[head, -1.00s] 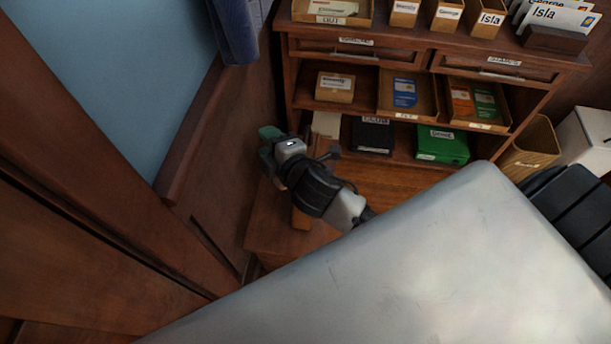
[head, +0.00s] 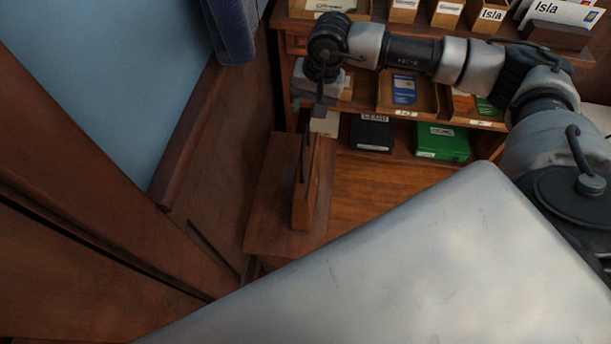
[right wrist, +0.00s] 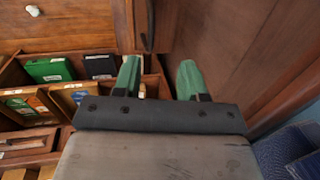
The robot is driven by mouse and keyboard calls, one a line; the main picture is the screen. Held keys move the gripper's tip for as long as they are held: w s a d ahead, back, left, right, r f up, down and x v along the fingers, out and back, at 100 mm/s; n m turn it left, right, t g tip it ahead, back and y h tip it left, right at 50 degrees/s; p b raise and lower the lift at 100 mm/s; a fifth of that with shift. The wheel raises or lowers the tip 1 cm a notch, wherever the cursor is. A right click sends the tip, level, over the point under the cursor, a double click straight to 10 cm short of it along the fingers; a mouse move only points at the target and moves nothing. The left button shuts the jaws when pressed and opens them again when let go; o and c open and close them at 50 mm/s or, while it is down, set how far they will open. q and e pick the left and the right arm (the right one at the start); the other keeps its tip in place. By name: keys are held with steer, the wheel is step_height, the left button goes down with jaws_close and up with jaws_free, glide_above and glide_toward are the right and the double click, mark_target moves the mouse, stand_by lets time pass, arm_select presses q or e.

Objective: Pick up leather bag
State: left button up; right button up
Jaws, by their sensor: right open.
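A narrow brown upright object (head: 303,205) with a thin dark strip like a handle stands on the low wooden surface in the head view. It may be the leather bag, but I cannot be sure. In the right wrist view a dark handle-like strip (right wrist: 148,25) shows beyond the fingertips, left of centre between them. My right gripper (head: 318,108) hangs above the brown object, pointing down. In the right wrist view its green fingers (right wrist: 160,75) are spread apart with nothing held between them. My left gripper is not in view.
A wooden bookcase stands behind, with a black box (head: 371,133), a green box (head: 442,142) and trays (head: 408,93) close to my right arm. A wooden wall with a blue panel (head: 110,70) is at the left. Wooden floor (head: 385,185) is clear to the right.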

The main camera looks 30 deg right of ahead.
glide_above(304, 137)
steer(key=d, duration=0.1)
steer(key=s+d+x, duration=0.1)
steer(key=x, duration=0.5)
steer(key=p+x, duration=0.1)
steer(key=x, duration=0.2)
steer(key=shift+s+f+p, duration=0.25)
steer(key=shift+f+p, duration=0.05)
steer(key=shift+f, duration=0.05)
steer(key=shift+w+a+f, duration=0.1)
steer(key=shift+a+f, duration=0.05)
steer(key=shift+f, duration=0.35)
jaws_close()
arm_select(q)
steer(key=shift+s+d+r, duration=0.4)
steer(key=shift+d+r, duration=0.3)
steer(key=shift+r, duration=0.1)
arm_select(e)
steer(key=shift+r, duration=0.15)
